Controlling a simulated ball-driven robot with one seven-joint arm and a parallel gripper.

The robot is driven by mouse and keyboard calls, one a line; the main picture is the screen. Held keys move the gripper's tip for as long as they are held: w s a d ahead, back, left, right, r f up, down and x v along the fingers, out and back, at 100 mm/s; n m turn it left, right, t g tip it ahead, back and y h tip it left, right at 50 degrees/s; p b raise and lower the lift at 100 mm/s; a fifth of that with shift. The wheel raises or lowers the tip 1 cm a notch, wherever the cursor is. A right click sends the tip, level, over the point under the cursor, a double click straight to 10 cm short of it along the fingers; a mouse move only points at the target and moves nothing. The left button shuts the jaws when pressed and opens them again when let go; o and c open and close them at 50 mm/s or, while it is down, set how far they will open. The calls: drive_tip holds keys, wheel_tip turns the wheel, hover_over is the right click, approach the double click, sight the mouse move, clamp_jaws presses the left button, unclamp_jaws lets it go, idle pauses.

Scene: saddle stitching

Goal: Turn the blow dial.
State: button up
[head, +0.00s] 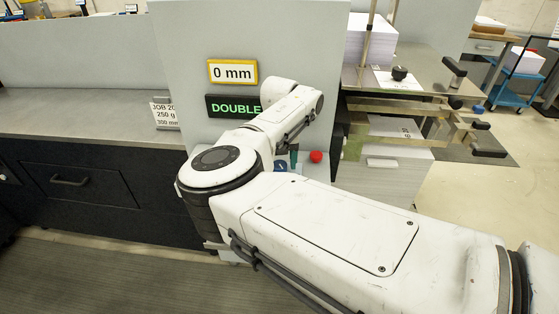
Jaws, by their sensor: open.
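A black round knob (399,73) stands on a metal plate at the upper right, beside a white label whose print is too small to read. I cannot tell for sure whether it is the blow dial. A small blue round control (280,165) shows partly behind my arm, on the panel below the displays. My arm crosses the picture from the lower right, bends at the left, and its wrist end lies in front of the grey panel. My gripper is hidden behind my arm, so its fingers cannot be made out.
A red button (316,156) sits right of the blue control. Displays read "0 mm" (232,72) and "DOUBLE" (233,107). A paper stack (370,40) stands behind the metal plate (430,78). Black handles (488,152) stick out at right. A grey counter (80,115) runs left.

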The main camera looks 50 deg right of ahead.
drive_tip(key=shift+c, duration=0.2)
drive_tip(key=c, duration=1)
drive_tip(key=shift+m+b, duration=0.3)
drive_tip(key=m+b, duration=0.3)
drive_tip(key=m, duration=0.1)
drive_tip(key=shift+f+m, duration=0.15)
drive_tip(key=shift+m, duration=0.15)
drive_tip(key=m+b, duration=0.4)
drive_tip(key=m, duration=0.2)
drive_tip(key=m+b, duration=0.2)
drive_tip(key=m, duration=0.4)
drive_tip(key=shift+m+b, duration=0.3)
drive_tip(key=m+b, duration=0.1)
drive_tip(key=m, duration=0.5)
drive_tip(key=shift+w, duration=0.1)
drive_tip(key=shift+r, duration=0.2)
